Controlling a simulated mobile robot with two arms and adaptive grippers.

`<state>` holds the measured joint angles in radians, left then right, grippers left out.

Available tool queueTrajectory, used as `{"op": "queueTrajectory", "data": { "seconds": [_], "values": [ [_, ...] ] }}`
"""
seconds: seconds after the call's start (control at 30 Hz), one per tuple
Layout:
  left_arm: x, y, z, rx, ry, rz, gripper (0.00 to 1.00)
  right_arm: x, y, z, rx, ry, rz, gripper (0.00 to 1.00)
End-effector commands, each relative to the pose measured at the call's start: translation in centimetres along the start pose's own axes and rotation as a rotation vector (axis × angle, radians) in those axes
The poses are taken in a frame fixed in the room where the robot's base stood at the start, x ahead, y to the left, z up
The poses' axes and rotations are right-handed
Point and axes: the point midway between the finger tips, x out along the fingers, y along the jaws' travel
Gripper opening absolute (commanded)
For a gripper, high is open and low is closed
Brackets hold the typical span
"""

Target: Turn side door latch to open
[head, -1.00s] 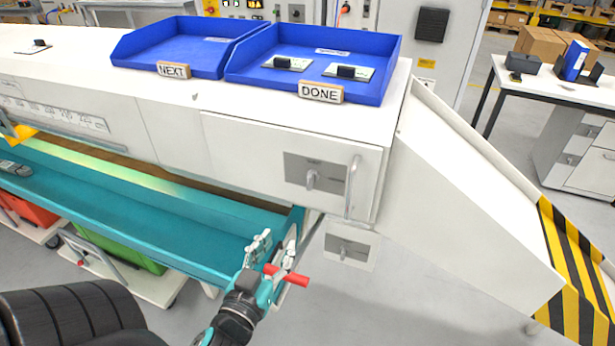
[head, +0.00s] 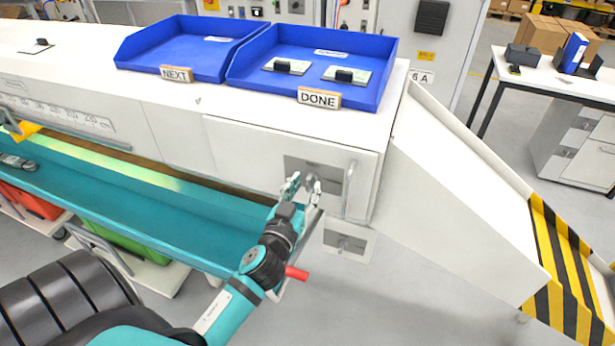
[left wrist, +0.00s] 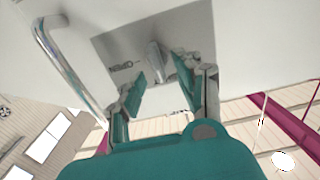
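The side door (head: 245,150) is a white panel on the end of the machine and looks closed. On it sits a grey latch plate (head: 330,176) with a small metal latch knob, partly hidden by my left gripper (head: 303,186). In the left wrist view the latch knob (left wrist: 155,62) stands out from its plate just beyond my left gripper (left wrist: 161,90). The teal fingers are spread open, one on each side of the knob's line. I cannot tell whether they touch it. My right gripper is not in view.
A vertical metal handle (head: 349,190) stands close to the right of the latch. A lower plate (head: 350,241) hangs below the door. A teal trough (head: 160,215) runs along the left. Blue trays (head: 185,50) stand on top. A sloped white chute (head: 460,200) lies to the right.

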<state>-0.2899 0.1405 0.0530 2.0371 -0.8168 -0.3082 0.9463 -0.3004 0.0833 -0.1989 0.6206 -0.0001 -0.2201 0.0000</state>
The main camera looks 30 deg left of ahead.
Motion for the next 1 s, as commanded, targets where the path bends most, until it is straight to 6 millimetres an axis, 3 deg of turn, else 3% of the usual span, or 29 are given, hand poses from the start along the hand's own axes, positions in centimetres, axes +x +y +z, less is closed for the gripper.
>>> {"op": "queueTrajectory", "data": {
  "seconds": [0.2, 0.5, 0.77, 1.0],
  "values": [
    [1.9, 0.1, 0.0, 0.000, 0.000, 0.001, 0.35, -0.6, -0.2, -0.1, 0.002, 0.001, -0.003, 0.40],
    [2.1, 0.0, 0.1, -0.001, -0.001, 0.001, 0.35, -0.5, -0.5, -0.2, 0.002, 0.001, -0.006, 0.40],
    [2.0, 0.0, 0.1, -0.001, -0.001, 0.001, 0.02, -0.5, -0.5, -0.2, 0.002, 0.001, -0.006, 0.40],
    [2.0, 0.1, 0.1, 0.009, -0.001, 0.001, 0.00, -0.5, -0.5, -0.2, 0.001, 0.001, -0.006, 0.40]
  ]
}}
